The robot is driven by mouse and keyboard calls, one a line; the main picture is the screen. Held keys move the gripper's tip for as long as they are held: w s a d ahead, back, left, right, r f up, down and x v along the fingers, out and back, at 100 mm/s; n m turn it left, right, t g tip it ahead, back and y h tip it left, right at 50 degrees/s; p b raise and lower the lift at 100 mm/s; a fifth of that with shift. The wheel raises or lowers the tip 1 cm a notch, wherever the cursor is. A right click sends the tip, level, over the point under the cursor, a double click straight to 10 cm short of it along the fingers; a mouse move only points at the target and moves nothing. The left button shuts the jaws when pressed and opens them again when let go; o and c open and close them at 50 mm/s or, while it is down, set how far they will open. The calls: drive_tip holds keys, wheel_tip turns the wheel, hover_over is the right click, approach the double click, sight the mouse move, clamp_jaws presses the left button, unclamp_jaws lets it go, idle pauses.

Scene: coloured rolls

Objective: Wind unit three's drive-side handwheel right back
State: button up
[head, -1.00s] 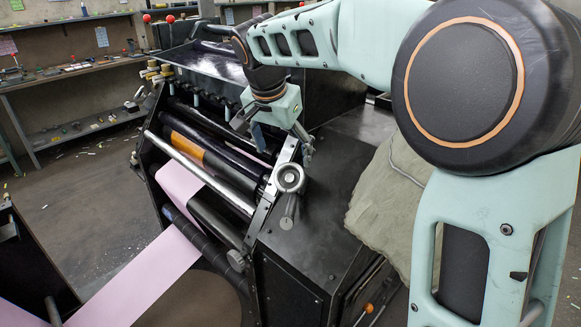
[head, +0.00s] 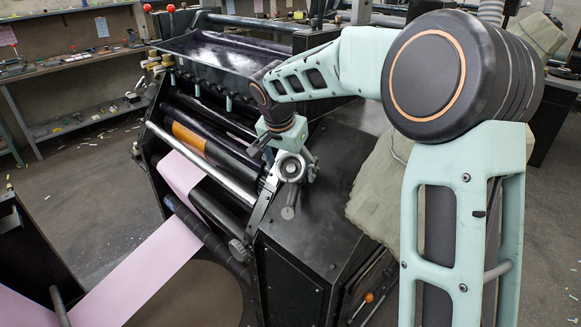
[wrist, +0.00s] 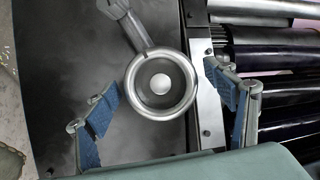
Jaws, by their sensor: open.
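A small silver handwheel (head: 290,167) sits on the near side frame of a black printing unit (head: 300,238). In the wrist view the handwheel (wrist: 160,84) is a metal ring with a pale hub, and a grey crank arm runs up and left from it. My gripper (head: 284,155) is at the wheel's far edge in the head view. In the wrist view my open gripper (wrist: 165,108) has its blue-padded fingers on either side of the wheel, apart from its rim. No unit number is readable.
A pink paper web (head: 160,270) runs down from the rollers. A silver bar (head: 200,160) and dark rollers lie left of the wheel. A grey-green cloth (head: 378,195) drapes over the right side. Shelves (head: 75,65) stand at the back left.

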drive_tip(key=c, duration=1.2)
drive_tip(key=shift+o, duration=0.2)
drive_tip(key=shift+n, duration=0.3)
